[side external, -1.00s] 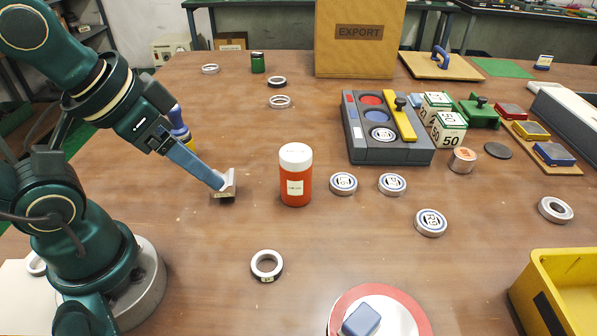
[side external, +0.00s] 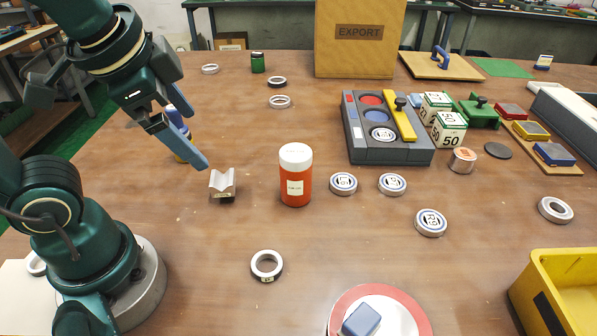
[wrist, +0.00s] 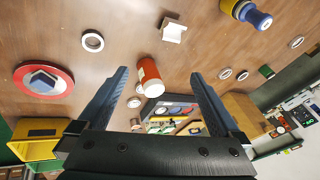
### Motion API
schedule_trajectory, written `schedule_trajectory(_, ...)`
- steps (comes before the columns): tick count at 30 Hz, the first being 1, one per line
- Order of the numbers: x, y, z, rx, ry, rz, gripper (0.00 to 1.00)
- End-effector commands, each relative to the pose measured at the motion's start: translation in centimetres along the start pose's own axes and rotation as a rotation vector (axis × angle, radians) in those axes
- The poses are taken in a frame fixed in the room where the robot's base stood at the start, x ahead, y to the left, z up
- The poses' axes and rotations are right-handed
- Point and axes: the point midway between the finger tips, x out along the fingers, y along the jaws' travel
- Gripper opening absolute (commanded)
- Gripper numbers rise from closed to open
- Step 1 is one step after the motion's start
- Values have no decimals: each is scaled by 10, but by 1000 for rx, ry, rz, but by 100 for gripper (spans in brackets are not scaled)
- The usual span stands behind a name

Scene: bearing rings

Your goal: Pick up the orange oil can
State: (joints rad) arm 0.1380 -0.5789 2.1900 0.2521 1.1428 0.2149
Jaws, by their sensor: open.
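The orange oil can (side external: 295,188) stands upright on the brown table, with a white lid and a pale label. In the wrist view the can (wrist: 148,72) lies between the lines of the two fingers, beyond their tips. My gripper (side external: 192,150) is open and empty, raised above the table to the left of the can and apart from it. In the wrist view the fingers of my gripper (wrist: 158,75) are spread wide with nothing between the pads.
A small metal V-block (side external: 222,186) stands between my gripper and the can. A blue and yellow bottle (side external: 180,125) is partly hidden behind my gripper. Bearing rings (side external: 343,183) lie right of the can, and another ring (side external: 266,265) lies in front. A grey tray (side external: 392,155) stands back right.

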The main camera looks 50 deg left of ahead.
Motion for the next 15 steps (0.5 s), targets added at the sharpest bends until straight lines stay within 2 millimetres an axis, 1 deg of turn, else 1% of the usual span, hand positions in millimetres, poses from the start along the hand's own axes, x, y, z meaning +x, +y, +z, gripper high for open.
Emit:
schedule_trajectory(1, 7, -5, -2, 152, -33, -40, 100)
schedule_trajectory(2, 11, -10, -3, 245, -51, -68, 100)
schedule_trajectory(5, 23, -25, -14, 596, -118, -173, 100)
schedule_trajectory(6, 27, -31, -21, 748, -146, -219, 100)
schedule_trajectory(8, 33, -38, -34, 973, -186, -291, 100)
schedule_trajectory(9, 36, -41, -44, 1112, -212, -337, 100)
schedule_trajectory(12, 40, -45, -68, 1406, -269, -442, 100)
schedule_trajectory(15, 41, -43, -92, 1652, -320, -540, 100)
